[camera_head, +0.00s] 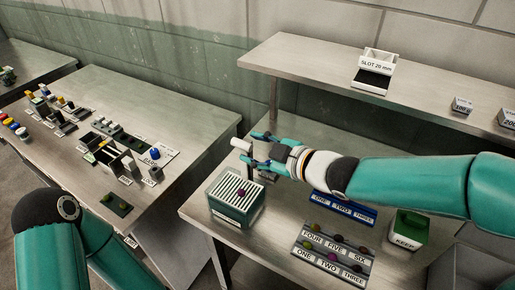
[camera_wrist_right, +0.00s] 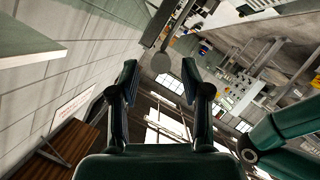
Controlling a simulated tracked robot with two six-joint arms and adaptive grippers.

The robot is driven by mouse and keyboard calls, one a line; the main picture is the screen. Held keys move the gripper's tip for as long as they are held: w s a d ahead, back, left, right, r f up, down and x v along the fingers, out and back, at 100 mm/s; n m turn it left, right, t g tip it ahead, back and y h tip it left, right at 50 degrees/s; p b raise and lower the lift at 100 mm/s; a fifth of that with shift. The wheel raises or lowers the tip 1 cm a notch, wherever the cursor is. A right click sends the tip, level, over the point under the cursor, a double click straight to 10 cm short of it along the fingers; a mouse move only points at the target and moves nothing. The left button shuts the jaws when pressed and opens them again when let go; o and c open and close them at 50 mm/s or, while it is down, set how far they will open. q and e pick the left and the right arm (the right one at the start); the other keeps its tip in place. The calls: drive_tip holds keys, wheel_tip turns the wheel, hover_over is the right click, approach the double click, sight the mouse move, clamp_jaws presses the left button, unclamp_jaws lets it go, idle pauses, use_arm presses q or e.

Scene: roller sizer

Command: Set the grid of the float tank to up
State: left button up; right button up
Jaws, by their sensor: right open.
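The float tank (camera_head: 232,217) is a green box with a pale label on its front, standing on the near table. Its white slatted grid (camera_head: 225,190) shows at the top, with a small dark purple ball (camera_head: 241,193) on it. I cannot tell the grid's setting. Behind the tank, a white cylinder (camera_head: 240,144) sits near a dark upright post. My right gripper (camera_head: 254,148) is open beside this white cylinder, above and behind the tank. My left gripper is out of view.
Right of the tank are a grey numbered tray with several balls (camera_head: 333,258), a blue tray (camera_head: 345,210) partly under my right arm, and a green KEEP bin (camera_head: 407,230). A raised shelf (camera_head: 320,66) holds a SLOT 20 mm holder (camera_head: 375,70). A crowded table (camera_head: 180,112) stands left.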

drive_tip(key=v, duration=1.2)
idle(0.4)
